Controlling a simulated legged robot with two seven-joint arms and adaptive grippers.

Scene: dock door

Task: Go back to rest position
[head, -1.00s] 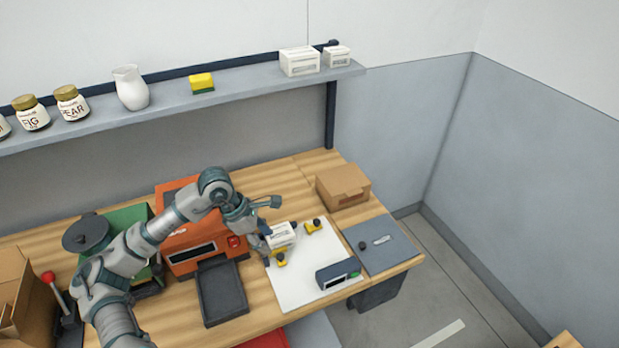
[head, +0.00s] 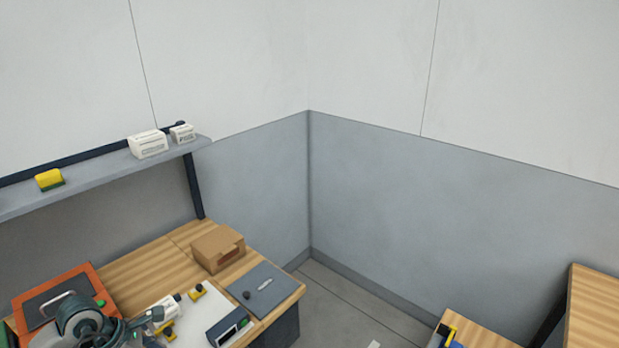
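My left gripper (head: 160,325) is at the bottom left, over the workbench (head: 135,262), beside a small white labelled box (head: 165,307). Its two fingers look spread apart with nothing clearly between them, and the box seems to rest on the white board (head: 195,318). My arm covers part of the orange machine (head: 30,305). My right gripper is not in view.
A cardboard box (head: 217,248) and a grey-blue plate (head: 265,290) lie on the bench's right end, with a dark device (head: 228,328) in front. A shelf (head: 100,172) holds a sponge (head: 49,180) and white boxes (head: 148,144).

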